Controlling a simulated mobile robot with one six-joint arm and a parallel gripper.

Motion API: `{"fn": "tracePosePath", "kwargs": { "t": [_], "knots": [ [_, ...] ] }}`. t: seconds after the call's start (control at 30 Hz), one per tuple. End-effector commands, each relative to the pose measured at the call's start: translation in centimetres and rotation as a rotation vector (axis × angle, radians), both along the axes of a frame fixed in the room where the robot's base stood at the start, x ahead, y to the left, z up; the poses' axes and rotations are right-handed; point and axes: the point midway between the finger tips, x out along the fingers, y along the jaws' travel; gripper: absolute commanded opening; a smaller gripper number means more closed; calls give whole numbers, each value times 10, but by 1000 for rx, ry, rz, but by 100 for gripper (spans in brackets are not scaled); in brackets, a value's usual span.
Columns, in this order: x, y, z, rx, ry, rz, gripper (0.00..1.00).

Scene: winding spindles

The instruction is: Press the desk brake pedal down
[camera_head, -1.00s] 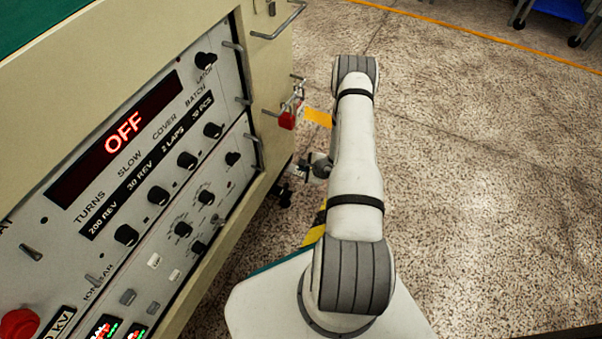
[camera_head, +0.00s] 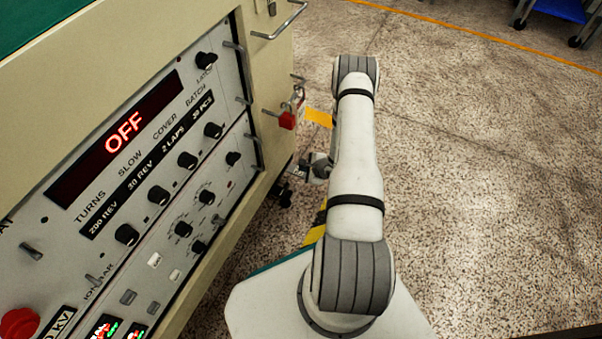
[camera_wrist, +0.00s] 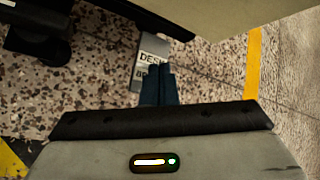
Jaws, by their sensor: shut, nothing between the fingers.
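The desk brake pedal (camera_wrist: 151,47) shows in the wrist view as a small grey plate with a pale label reading "DESK" and part of "BR". My gripper (camera_wrist: 162,68) is shut and empty, its dark fingertips overlapping the near part of the pedal in that view. The fingers hide part of the label. I cannot tell whether the tips touch the pedal. In the head view the wrist part of my arm (camera_head: 318,168) is low beside the desk's right side, and the pedal cannot be made out there.
The cream desk (camera_head: 268,75) with its control panel (camera_head: 150,150) reading OFF stands at left. A dark caster (camera_wrist: 40,40) stands left of the pedal. Speckled floor (camera_head: 480,180) at right is clear.

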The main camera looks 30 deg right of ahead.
Motion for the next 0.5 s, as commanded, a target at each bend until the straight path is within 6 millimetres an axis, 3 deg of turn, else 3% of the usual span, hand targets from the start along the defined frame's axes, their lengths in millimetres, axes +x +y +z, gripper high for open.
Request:
{"fn": "tracePosePath", "kwargs": {
  "t": [0.5],
  "knots": [
    [1, -1, -9, 0, -1, -1, 0]
  ]
}}
